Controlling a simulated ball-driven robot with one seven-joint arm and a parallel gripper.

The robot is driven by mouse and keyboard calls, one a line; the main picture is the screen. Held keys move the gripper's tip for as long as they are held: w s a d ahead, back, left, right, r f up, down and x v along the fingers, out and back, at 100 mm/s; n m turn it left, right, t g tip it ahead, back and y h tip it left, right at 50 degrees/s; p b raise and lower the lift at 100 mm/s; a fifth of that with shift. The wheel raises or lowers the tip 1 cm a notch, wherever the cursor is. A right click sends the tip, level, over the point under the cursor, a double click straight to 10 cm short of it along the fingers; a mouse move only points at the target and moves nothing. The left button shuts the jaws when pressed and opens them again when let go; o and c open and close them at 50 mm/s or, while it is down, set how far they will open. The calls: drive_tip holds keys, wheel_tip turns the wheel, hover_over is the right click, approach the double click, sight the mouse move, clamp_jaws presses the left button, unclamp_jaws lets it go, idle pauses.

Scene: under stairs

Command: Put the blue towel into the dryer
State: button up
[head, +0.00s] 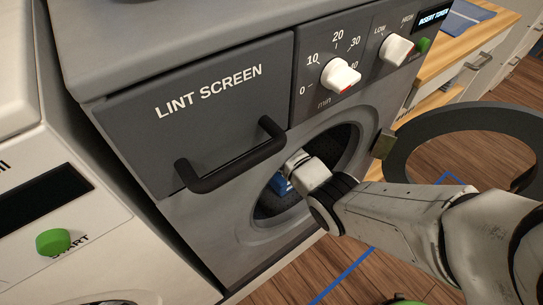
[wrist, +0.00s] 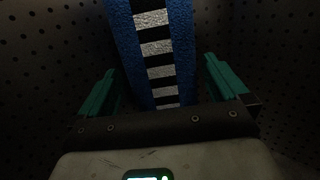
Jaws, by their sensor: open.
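The grey dryer (head: 190,225) stands in front of me with its round door (head: 470,112) swung open to the right. My arm reaches through the opening, and my gripper is inside the drum, mostly hidden in the head view. In the wrist view my gripper (wrist: 163,85) is open, with its two green fingers apart. A blue towel (wrist: 185,45) with a black-and-white striped band lies in the drum, ahead of and between the fingers. I cannot tell whether it touches them. A bit of blue (head: 281,184) shows in the opening beside my wrist.
A lint screen drawer (head: 225,110) with a black handle is above left of the opening, and dials (head: 340,75) are above it. A white machine (head: 60,200) stands at left. A wooden counter (head: 490,35) at upper right bears a blue cloth (head: 462,20). Wooden floor shows at right.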

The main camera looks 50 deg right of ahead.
drive_tip(key=r, duration=0.3)
drive_tip(key=r+p, duration=0.1)
drive_tip(key=r, duration=0.1)
drive_tip(key=shift+w+d+r, duration=0.2)
drive_tip(key=shift+w+r, duration=0.05)
drive_tip(key=shift+w, duration=0.1)
